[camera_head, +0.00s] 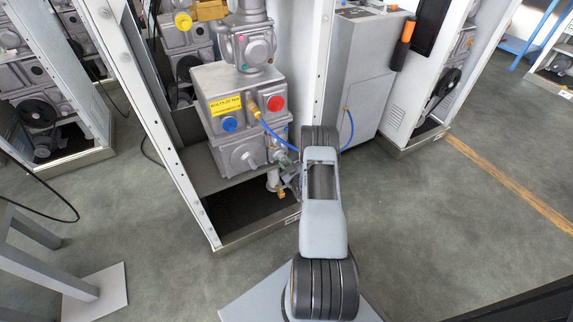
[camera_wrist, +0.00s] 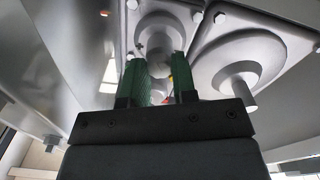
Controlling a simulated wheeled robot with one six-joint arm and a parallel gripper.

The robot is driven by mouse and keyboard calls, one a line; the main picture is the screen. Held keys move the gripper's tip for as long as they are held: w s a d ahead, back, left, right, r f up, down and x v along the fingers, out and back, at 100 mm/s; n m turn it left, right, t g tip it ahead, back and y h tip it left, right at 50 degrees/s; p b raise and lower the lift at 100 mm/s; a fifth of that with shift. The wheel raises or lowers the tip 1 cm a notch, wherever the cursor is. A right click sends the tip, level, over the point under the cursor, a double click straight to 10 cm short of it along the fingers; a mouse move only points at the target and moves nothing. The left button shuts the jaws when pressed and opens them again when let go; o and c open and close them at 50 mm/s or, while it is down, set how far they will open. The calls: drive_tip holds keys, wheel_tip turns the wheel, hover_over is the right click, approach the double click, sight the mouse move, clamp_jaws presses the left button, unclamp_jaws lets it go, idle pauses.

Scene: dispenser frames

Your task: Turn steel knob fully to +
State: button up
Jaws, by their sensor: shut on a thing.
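My gripper (camera_wrist: 160,68) reaches up under the grey dispenser unit (camera_wrist: 210,20). Its two green fingers stand on either side of a round steel knob (camera_wrist: 160,48) and are shut on it. The knob's lower part is partly hidden between the fingers. A small dark mark shows on the metal left of the knob; I cannot read it clearly. In the head view my gripper (camera_head: 290,176) is at the lower right of the grey metal housing (camera_head: 240,155), beside small brass fittings. The knob cannot be made out in that view.
A second round steel part (camera_wrist: 235,70) protrudes right of the fingers. A blue hose (camera_head: 275,135) runs from a brass fitting close above my gripper. The white cabinet frame (camera_head: 165,120) stands left, a grey panel (camera_head: 362,75) right. Open floor (camera_head: 450,220) lies to the right.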

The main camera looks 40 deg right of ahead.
drive_tip(key=shift+m, duration=0.3)
idle(0.4)
drive_tip(key=o, duration=0.9)
drive_tip(key=s+p, duration=0.1)
drive_tip(key=s, duration=0.3)
drive_tip(key=s+a+p, duration=0.1)
drive_tip(key=s, duration=0.4)
drive_tip(key=s+a+p, duration=0.1)
drive_tip(key=s, duration=0.3)
drive_tip(key=shift+s, duration=0.35)
